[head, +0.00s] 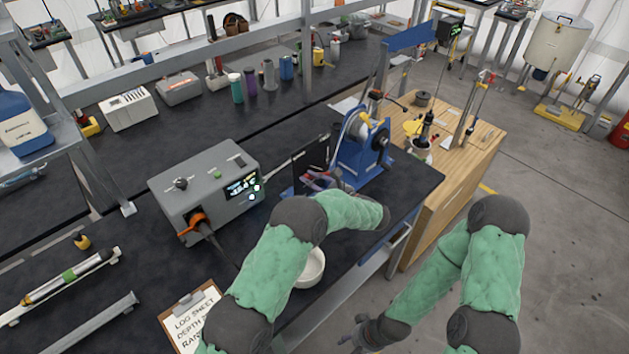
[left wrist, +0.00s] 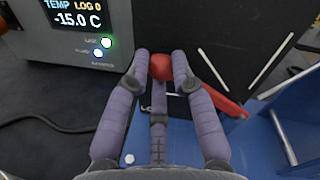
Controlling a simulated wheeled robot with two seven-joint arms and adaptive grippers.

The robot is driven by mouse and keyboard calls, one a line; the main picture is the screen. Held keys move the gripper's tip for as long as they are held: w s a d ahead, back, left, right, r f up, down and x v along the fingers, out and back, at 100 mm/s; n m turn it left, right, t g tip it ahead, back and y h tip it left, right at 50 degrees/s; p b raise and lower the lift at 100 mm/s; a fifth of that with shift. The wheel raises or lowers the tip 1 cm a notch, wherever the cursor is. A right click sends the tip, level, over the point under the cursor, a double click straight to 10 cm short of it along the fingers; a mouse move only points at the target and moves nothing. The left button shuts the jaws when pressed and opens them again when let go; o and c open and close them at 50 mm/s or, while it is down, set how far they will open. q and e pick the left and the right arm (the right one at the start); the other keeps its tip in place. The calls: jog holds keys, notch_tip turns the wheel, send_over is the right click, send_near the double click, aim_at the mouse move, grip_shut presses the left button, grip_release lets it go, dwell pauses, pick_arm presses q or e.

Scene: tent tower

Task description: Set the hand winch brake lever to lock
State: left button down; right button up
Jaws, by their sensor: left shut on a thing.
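The blue hand winch (head: 352,158) stands on the dark bench near its right end. Its brake lever is red with a round red knob (left wrist: 160,66); the red arm (left wrist: 222,102) slants down to the right in the left wrist view. My left gripper (left wrist: 160,64) is shut on the knob, one purple finger on each side. It also shows in the head view (head: 318,181), beside the winch's black plate (head: 312,155). White lettering on the plate is mostly hidden by my fingers. My right gripper (head: 362,336) is low at the bottom edge, away from the winch; its jaws are unclear.
A grey box with a display (head: 208,188) stands left of the winch; its screen reads -15.0 C in the left wrist view. A white bowl (head: 310,268) and a clipboard (head: 192,318) lie near the front edge. A wooden cabinet (head: 450,205) stands right of the bench.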

pick_arm(q)
jog(key=f+b, duration=0.1)
jog(key=f+n+b, duration=0.2)
jog(key=shift+s+a, duration=0.3)
jog(key=shift+s, duration=0.1)
jog(key=shift+s+a+f+n+h+b, duration=0.15)
jog(key=shift+f+n+h+b, duration=0.15)
jog(key=shift+f+n+b, duration=0.85)
jog(key=shift+r, duration=0.4)
jog(key=c, duration=1.1)
grip_release()
jog(key=v, duration=1.2)
